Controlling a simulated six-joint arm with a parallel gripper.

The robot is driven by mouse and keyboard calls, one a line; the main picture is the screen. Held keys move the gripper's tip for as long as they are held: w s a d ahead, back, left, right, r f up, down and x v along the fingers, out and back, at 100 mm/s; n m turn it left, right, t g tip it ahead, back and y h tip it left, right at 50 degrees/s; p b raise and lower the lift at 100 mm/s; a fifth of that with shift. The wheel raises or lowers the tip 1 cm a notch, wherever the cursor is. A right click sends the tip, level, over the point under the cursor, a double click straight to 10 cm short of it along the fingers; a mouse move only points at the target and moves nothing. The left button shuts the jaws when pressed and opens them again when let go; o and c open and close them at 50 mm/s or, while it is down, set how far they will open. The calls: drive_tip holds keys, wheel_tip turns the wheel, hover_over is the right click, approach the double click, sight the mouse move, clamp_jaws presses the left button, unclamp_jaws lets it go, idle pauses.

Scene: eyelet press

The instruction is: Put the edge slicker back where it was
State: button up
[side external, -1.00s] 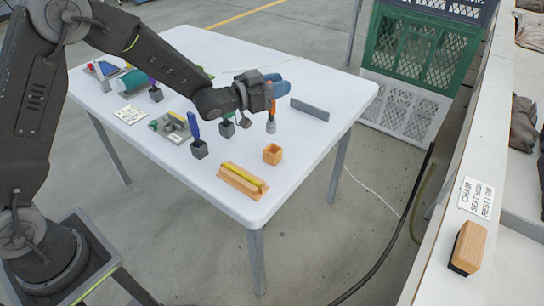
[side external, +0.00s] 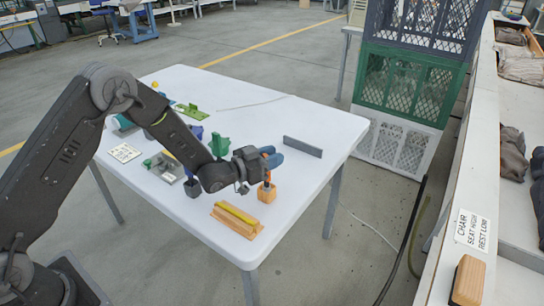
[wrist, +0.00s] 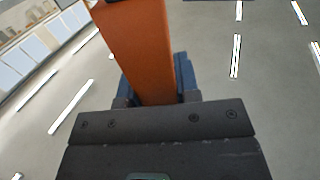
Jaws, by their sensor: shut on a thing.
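My gripper (side external: 268,166) is shut on the orange-handled edge slicker (wrist: 135,45). The orange handle runs between the fingers in the wrist view and shows as a small bit (side external: 267,182) in the side view. The slicker stands roughly upright over a small square wooden holder (side external: 267,194) on the white table. Its lower end is at the holder's opening or inside it; I cannot tell how deep. My gripper and wrist hide part of the slicker. The holder does not show in the wrist view.
A wooden block with a yellow strip (side external: 237,218) lies to the front left of the holder. A grey bar (side external: 302,146) stands behind right. A dark holder (side external: 192,190), a grey-green fixture (side external: 168,168) and a green piece (side external: 219,145) are to the left. The right table corner is clear.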

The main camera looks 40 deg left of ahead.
drive_tip(key=shift+f, duration=0.15)
drive_tip(key=o, duration=0.9)
